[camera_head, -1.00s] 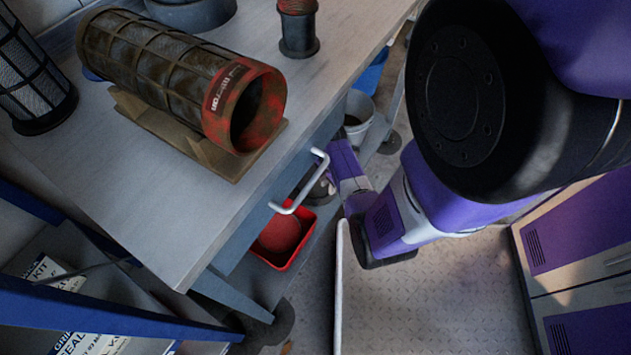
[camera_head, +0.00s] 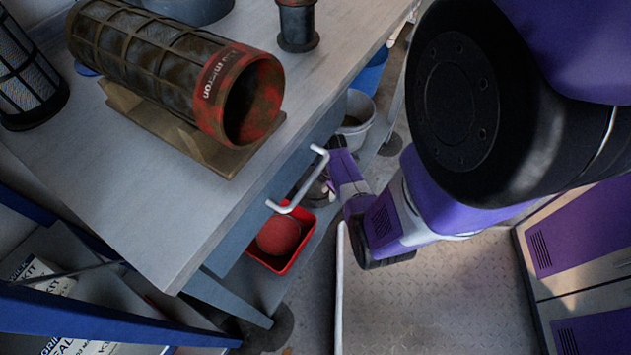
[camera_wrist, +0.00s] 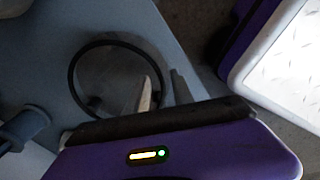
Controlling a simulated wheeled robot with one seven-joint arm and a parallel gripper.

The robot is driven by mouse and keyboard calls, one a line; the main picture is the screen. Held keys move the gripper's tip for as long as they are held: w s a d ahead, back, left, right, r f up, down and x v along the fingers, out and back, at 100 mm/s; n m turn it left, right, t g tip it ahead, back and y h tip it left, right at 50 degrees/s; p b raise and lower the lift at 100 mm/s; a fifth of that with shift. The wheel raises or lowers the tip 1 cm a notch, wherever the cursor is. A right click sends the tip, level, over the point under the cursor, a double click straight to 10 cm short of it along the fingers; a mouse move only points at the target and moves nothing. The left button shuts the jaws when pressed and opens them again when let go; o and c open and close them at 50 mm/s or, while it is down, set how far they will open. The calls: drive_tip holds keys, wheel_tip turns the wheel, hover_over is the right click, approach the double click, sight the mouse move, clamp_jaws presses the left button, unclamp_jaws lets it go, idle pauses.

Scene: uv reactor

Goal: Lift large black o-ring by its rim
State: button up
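The large black o-ring (camera_wrist: 72,80) shows in the wrist view as a thin dark circle around a grey round area, on or just above a grey surface. I cannot tell whether it lies flat or rests on something. My gripper (camera_wrist: 163,92) is at the ring's right side, with one pale finger inside the circle and one grey finger outside it. The fingers are apart, and the rim appears to pass between them; contact is not clear. The lower part of the ring is hidden behind my gripper body. In the head view, the o-ring cannot be made out and my gripper's fingertips are hidden.
A grey workbench (camera_head: 110,200) with a drawer handle (camera_head: 300,185) overhangs the low area where my arm reaches. A red bin (camera_head: 290,262) holding a red ball (camera_head: 278,235) and a white bucket (camera_head: 356,118) stand nearby. A rusty filter cylinder (camera_head: 150,60) lies on the bench.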

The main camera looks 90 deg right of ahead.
clamp_jaws()
idle(0.5)
